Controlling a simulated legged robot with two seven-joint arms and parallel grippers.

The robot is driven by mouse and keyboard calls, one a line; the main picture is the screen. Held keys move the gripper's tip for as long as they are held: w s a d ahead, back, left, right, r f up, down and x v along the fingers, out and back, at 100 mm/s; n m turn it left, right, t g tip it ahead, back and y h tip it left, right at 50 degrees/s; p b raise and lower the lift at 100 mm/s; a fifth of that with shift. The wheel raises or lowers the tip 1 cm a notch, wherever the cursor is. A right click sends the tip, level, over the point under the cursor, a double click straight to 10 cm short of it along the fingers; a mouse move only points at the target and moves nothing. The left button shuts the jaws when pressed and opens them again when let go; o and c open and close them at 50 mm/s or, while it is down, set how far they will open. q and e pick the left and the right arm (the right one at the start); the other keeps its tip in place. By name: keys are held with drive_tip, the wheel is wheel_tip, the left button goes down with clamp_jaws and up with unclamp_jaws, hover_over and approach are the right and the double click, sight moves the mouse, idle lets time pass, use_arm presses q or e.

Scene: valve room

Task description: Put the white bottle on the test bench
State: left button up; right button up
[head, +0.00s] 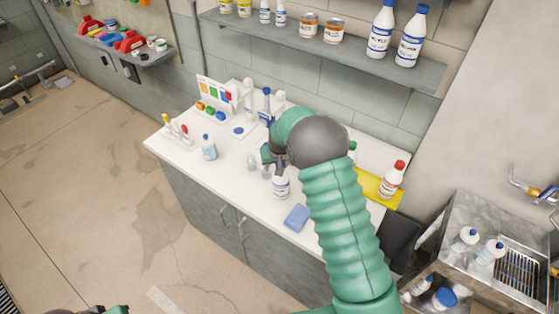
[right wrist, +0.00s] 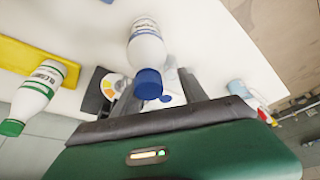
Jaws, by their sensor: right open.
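A white bottle (head: 281,187) with a printed label stands on the white-topped bench (head: 255,190), just below my right gripper (head: 272,158) in the head view. In the right wrist view, a white bottle with a blue cap (right wrist: 147,50) is just ahead of my right gripper (right wrist: 155,97), its cap near the fingers. The gripper is open; the bottle does not look clamped. My right arm hides part of the bench. Other white bottles stand on the wall shelf (head: 330,55) and in the sink area (head: 466,238).
A green-capped bottle (right wrist: 38,95) shows in the right wrist view. A blue sponge (head: 297,217) lies at the bench's front. A blue-topped clear bottle (head: 209,148) and a colour chart (head: 217,94) are left.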

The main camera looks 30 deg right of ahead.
drive_tip(key=v, duration=0.1)
drive_tip(key=b+v, duration=0.1)
drive_tip(key=v, duration=0.1)
drive_tip(key=shift+d+r, duration=0.2)
drive_tip(key=shift+r, duration=0.05)
wheel_tip(320, 180, up, 6)
drive_tip(key=s+d+b, duration=0.1)
drive_tip(key=s+d, duration=0.1)
drive_tip(key=s, duration=0.1)
use_arm(q)
drive_tip(key=shift+s+d+f, duration=0.1)
drive_tip(key=shift+d+f, duration=0.1)
drive_tip(key=shift+f, duration=0.35)
drive_tip(key=shift+s+d+f, duration=0.1)
drive_tip(key=shift+d+f, duration=0.1)
drive_tip(key=shift+f, duration=0.35)
use_arm(e)
drive_tip(key=s+a+f+n, duration=0.2)
drive_tip(key=s+a, duration=0.7)
drive_tip(key=s, duration=0.2)
drive_tip(key=s+a+f+n+g+y, duration=0.1)
drive_tip(key=s+a+f+n, duration=0.1)
drive_tip(key=s+a, duration=0.7)
drive_tip(key=shift+s+a+y, duration=0.2)
drive_tip(key=shift+s+y, duration=0.1)
drive_tip(key=shift+s, duration=0.85)
